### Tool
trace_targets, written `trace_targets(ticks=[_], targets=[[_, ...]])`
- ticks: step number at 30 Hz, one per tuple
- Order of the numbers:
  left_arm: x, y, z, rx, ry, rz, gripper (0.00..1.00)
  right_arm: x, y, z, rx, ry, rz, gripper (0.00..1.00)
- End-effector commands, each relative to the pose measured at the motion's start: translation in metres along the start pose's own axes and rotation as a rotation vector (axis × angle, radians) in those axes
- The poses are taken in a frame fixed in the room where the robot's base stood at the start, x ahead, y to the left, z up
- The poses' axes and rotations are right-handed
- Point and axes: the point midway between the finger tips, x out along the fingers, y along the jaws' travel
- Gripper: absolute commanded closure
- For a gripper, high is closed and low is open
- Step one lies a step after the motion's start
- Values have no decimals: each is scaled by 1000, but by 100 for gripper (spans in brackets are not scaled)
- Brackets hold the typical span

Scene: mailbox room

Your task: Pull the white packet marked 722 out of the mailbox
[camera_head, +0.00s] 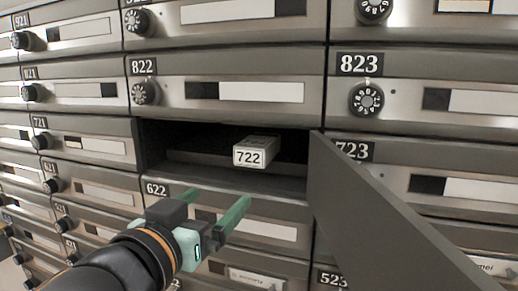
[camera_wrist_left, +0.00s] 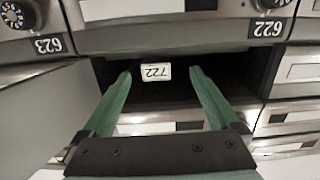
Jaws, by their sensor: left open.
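The white packet marked 722 (camera_head: 256,151) lies inside the open mailbox (camera_head: 190,161), with its labelled end facing out near the opening. In the left wrist view the packet (camera_wrist_left: 156,73) appears upside down, between and beyond my two green fingertips. My left gripper (camera_head: 217,205) is open and empty, in front of and below the mailbox opening in the head view. In the left wrist view the gripper (camera_wrist_left: 158,75) points at the opening with a finger on either side of the packet, not touching it. My right gripper is not in view.
The mailbox door (camera_head: 385,215) is swung open to the right of the compartment and juts outward. Closed mailboxes with dial knobs surround the opening, including 822 (camera_head: 142,67) above and 622 (camera_head: 156,189) below. The space in front of the opening is clear.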

Motion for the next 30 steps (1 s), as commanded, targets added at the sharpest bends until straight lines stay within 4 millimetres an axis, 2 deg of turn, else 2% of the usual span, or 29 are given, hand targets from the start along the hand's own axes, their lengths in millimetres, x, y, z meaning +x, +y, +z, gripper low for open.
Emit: trace_targets(ticks=[1, 3, 11, 30], targets=[[-2, 4, -12, 11, 27, 3, 5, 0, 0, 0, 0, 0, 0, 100], [-4, 7, -23, 17, 50, 7, 5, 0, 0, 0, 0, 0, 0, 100], [0, 11, -33, 21, 70, 10, 5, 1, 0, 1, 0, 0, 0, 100], [74, 11, -38, 23, 69, 9, 5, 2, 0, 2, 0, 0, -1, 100]])
